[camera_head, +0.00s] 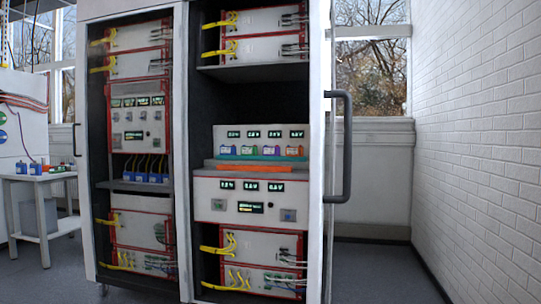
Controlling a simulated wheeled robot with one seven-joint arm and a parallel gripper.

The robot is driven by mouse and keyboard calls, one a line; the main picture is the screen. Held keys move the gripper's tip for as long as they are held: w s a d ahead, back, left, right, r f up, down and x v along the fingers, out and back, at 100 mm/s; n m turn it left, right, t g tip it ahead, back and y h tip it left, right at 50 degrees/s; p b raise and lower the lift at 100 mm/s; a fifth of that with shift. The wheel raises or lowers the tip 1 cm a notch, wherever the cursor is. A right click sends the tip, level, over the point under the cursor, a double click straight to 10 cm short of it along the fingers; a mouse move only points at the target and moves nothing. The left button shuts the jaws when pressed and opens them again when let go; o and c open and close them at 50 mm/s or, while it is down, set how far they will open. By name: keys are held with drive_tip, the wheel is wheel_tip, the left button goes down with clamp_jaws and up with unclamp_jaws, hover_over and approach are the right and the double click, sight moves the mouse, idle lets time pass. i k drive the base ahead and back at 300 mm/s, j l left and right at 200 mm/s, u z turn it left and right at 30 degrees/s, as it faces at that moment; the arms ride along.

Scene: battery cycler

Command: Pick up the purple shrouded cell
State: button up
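A row of small cells stands on a teal strip in the cabinet's right bay, under a panel with several green readouts. The cells have differently coloured parts, with blue, green, purple and orange among them. My gripper is not in view.
The tall cabinet's right bay has a dark empty space above the cells. A door edge with a grey handle (340,146) stands at its right. A side table (40,178) with blue blocks is at the left. Floor shows clear at the right, before a white brick wall (480,140).

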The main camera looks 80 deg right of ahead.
sight(267, 151)
drive_tip(key=i+l+z, duration=0.15)
drive_tip(key=i+z, duration=0.15)
drive_tip(key=z, duration=0.15)
drive_tip(key=i+z, duration=0.25)
drive_tip(key=z, duration=0.2)
drive_tip(key=i+z, duration=0.3)
drive_tip(key=z, duration=0.15)
drive_tip(key=i+j+z, duration=0.2)
drive_tip(key=z, duration=0.25)
drive_tip(key=i+j, duration=0.05)
drive_tip(key=i, duration=0.05)
